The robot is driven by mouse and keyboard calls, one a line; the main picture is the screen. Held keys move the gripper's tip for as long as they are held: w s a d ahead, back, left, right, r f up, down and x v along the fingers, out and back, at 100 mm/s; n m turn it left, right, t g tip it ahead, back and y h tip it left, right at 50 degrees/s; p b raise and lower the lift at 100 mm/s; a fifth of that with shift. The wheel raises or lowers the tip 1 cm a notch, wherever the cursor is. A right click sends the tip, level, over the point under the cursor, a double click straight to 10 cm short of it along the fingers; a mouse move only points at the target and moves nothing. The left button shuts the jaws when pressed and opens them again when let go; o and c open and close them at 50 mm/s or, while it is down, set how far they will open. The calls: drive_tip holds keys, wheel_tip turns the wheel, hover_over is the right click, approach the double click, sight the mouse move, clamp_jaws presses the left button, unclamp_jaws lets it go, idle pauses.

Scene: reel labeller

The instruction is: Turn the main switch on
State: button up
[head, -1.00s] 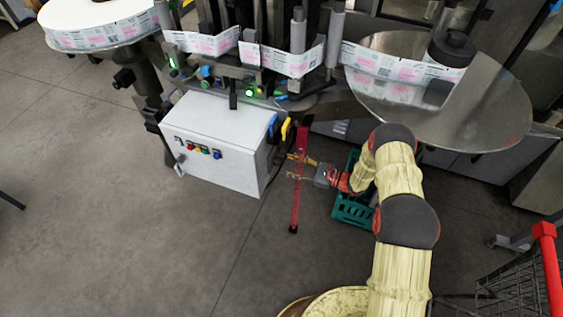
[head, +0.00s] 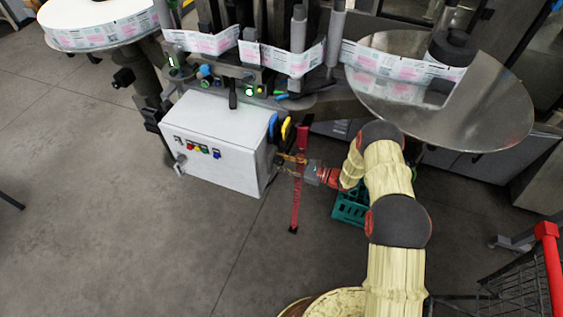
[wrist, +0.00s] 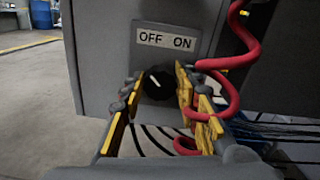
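The main switch is a black rotary knob (wrist: 157,84) under an "OFF ON" label (wrist: 166,41) on a grey panel in the wrist view. Its white mark slants to the upper left, toward OFF. My gripper (wrist: 159,92) is open, with one yellow-padded finger on each side of the knob. I cannot tell whether either finger touches it. In the head view my gripper (head: 288,166) is at the right side of the white cabinet (head: 215,135). The knob is hidden there.
A red cable (wrist: 240,60) loops close beside the right finger. In the head view a red upright bar (head: 297,205) stands by my gripper, and a teal crate (head: 350,208) sits under my arm. A round metal table (head: 470,120) is above right.

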drive_tip(key=c, duration=0.6)
drive_tip(key=shift+m, duration=0.3)
drive_tip(key=m, duration=0.3)
drive_tip(key=shift+b, duration=0.35)
drive_tip(key=m, duration=0.4)
drive_tip(key=shift+w, duration=0.1)
drive_tip(key=m, duration=0.5)
drive_tip(key=shift+w+d+m, duration=0.1)
drive_tip(key=shift+m, duration=0.2)
drive_tip(key=m, duration=0.4)
drive_tip(key=shift+f+m, duration=0.1)
drive_tip(key=shift+m, duration=0.2)
